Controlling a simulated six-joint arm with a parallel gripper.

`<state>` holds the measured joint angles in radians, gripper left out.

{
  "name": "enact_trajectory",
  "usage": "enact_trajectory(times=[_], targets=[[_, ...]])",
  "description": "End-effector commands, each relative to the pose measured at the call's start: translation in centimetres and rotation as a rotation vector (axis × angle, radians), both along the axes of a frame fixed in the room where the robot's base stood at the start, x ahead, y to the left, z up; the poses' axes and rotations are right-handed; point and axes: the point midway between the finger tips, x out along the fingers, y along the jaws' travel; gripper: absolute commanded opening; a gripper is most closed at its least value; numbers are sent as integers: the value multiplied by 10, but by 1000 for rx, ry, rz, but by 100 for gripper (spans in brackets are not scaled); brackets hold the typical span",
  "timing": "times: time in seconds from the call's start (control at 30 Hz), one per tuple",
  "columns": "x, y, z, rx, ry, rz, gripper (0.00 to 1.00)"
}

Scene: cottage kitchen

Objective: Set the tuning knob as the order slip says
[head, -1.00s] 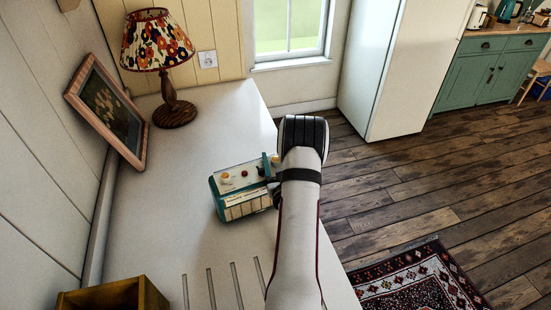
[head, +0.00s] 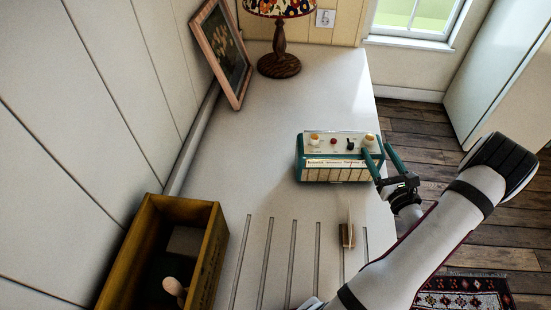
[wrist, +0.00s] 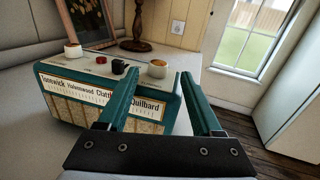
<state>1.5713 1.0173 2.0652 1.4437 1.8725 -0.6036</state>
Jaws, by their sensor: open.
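A teal and cream radio (head: 318,175) stands on the white counter, with a cream knob at each end of its top. The tuning scale (wrist: 100,95) shows several names, the last reading "Quilbard"; a finger partly covers the scale, and I cannot make out a pointer.
A red button (head: 333,141) and a black switch (head: 350,144) sit between the knobs. An open wooden box (head: 213,262) stands at the left front. A lamp (head: 279,64) and a leaning picture (head: 220,48) are at the back. Counter left of the radio is clear.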

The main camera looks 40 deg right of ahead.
Motion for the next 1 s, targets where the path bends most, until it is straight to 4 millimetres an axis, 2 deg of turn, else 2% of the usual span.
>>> enact_trajectory(times=[0.03,0.3,0.33,0.4,0.6,0.8,1.0], targets=[[-13,5,0,2,0,-5,67],[-81,40,0,1,-1,-9,67],[-81,44,2,-3,0,7,67],[-59,53,11,-16,10,88,67],[-16,83,33,-46,35,281,67],[22,122,52,-80,68,478,67],[52,165,69,-116,106,673,67]])
